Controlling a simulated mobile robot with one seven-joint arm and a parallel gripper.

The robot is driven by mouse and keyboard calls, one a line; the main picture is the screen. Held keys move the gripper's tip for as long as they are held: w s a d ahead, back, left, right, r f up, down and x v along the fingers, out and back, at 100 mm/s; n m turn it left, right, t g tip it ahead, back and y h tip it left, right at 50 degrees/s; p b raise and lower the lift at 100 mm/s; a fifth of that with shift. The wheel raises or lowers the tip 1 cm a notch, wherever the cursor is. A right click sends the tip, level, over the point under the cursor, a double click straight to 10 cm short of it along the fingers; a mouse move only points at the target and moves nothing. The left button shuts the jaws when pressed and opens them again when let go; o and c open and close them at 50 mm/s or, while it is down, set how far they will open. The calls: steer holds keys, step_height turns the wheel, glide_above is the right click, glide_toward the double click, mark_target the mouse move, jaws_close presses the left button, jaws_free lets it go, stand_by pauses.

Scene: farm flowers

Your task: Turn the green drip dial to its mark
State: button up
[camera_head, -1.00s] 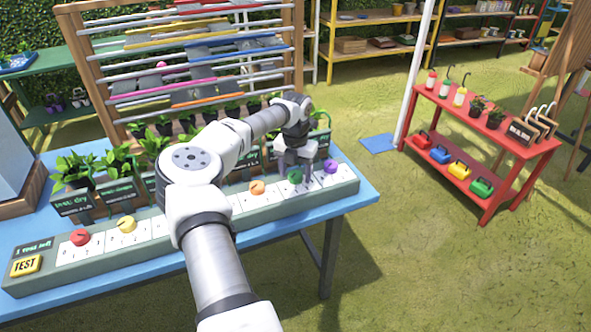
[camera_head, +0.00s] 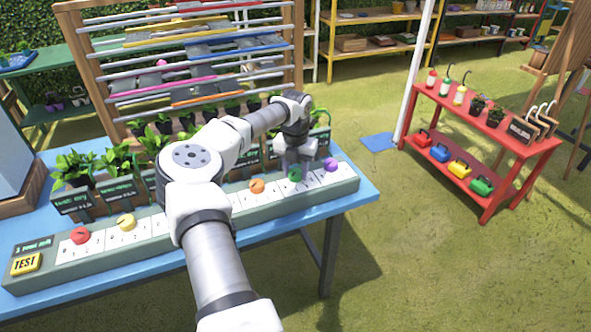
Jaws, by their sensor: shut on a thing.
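The green drip dial (camera_head: 294,175) sits on the grey control panel (camera_head: 180,262), between the orange dial (camera_head: 257,186) and the purple dial (camera_head: 331,164). My gripper (camera_head: 294,168) points down at the green dial from above, its fingers around the dial's top and shut on it. The fingers partly cover the dial. Its pointer and its mark are too small and too hidden to read.
A red dial (camera_head: 80,236), a yellow dial (camera_head: 126,222) and a yellow TEST button (camera_head: 26,264) are on the same panel. Potted plants (camera_head: 75,169) with dark signs stand behind it on the blue table (camera_head: 369,191). A red shelf (camera_head: 490,140) stands apart at right.

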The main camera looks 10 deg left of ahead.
mark_target(295, 172)
steer(key=n, duration=0.6)
steer(key=shift+n, duration=0.3)
stand_by(0.4)
steer(key=o, duration=1)
steer(key=shift+b, duration=0.3)
step_height(295, 172, up, 14)
steer(key=b, duration=0.2)
steer(key=shift+b, duration=0.3)
